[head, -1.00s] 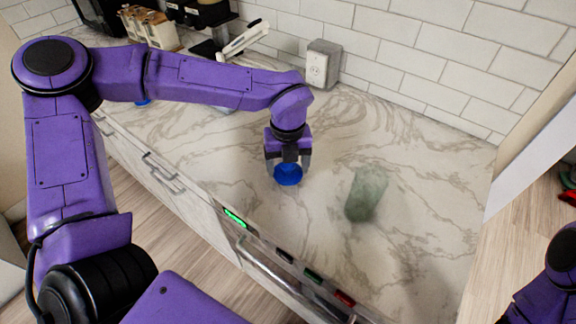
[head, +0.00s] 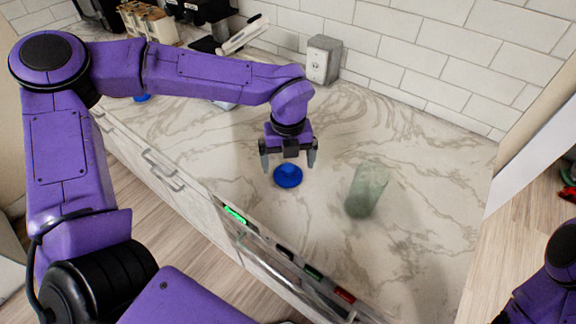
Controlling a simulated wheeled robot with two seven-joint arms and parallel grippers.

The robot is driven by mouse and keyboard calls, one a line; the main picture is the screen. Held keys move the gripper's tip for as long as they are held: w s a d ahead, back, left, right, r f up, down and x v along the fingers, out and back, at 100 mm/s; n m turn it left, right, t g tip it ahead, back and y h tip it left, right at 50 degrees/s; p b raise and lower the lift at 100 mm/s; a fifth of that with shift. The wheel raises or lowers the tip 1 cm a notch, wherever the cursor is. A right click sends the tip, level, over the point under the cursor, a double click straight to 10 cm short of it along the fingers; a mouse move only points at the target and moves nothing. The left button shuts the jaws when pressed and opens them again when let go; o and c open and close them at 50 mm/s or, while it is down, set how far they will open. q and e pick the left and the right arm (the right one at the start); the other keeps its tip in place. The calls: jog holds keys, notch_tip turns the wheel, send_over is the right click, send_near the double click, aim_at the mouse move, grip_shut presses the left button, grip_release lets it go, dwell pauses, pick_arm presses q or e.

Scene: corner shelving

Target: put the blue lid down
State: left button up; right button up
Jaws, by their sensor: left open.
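The blue lid (head: 288,176) lies on the marble countertop (head: 420,240), near the counter's front edge. It is a round blue disc with a raised middle. My left gripper (head: 288,164) is just above and behind the lid, with its fingers spread wide to either side and apart from it. A translucent greenish glass (head: 366,191) stands on the counter to the right of the lid. My right arm shows at the lower right edge, but its gripper is out of the picture.
A grey outlet box (head: 323,60) stands by the tiled wall. Another blue item (head: 141,97) lies at the far left, partly behind my left arm. A wooden holder (head: 150,22) and dark appliances stand at the back. The counter right of the glass is clear.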

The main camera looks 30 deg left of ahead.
aim_at(288, 166)
pick_arm(q)
notch_tip(288, 166, up, 10)
jog(key=shift+b, duration=0.4)
